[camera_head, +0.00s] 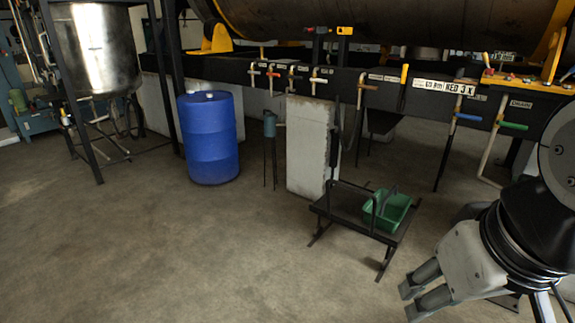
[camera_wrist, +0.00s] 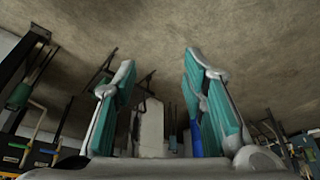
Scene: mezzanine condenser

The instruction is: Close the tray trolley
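The tray trolley (camera_head: 330,207) is a low black frame with thin legs and an upright dark handle at its left side. A green tray (camera_head: 393,212) sits on its right part, with a dark bar arching in front of it. Whether any part of the trolley is open or shut I cannot tell. My gripper (camera_head: 412,298) is at the lower right of the head view, in front of the trolley and apart from it. In the wrist view its two teal-padded fingers (camera_wrist: 160,72) are spread with nothing between them.
A blue barrel (camera_head: 209,140) and a concrete block (camera_head: 312,150) stand behind and left of the trolley. A black beam with valve handles (camera_head: 455,115) runs behind under a large tank. Open floor (camera_head: 190,255) lies at the front left.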

